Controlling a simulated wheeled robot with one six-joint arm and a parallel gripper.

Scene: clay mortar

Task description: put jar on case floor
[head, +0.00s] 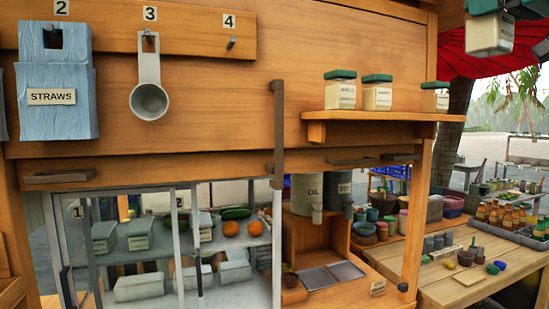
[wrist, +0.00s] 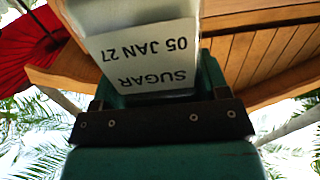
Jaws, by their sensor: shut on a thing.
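A white jar (head: 490,36) is held in the air at the top right of the head view, beyond the shelf's right end. It also shows close up in the wrist view (wrist: 145,55), its label reading SUGAR 05 JAN 27, upside down in the picture. My gripper (wrist: 150,92) is shut on it, with green fingers on both sides. The case (head: 180,240) is at lower left, with pale frames and glass-like panes. Its floor (head: 225,297) shows low down and bears pale boxes. I cannot tell how far its front is open.
Several green-lidded jars, including one jar (head: 377,94), stand on a wooden shelf (head: 370,116). A blue straws holder (head: 57,125) and a scoop (head: 149,95) hang left. Oranges (head: 230,229) lie inside the case. A wooden counter (head: 430,285) with bottles and cups is at right.

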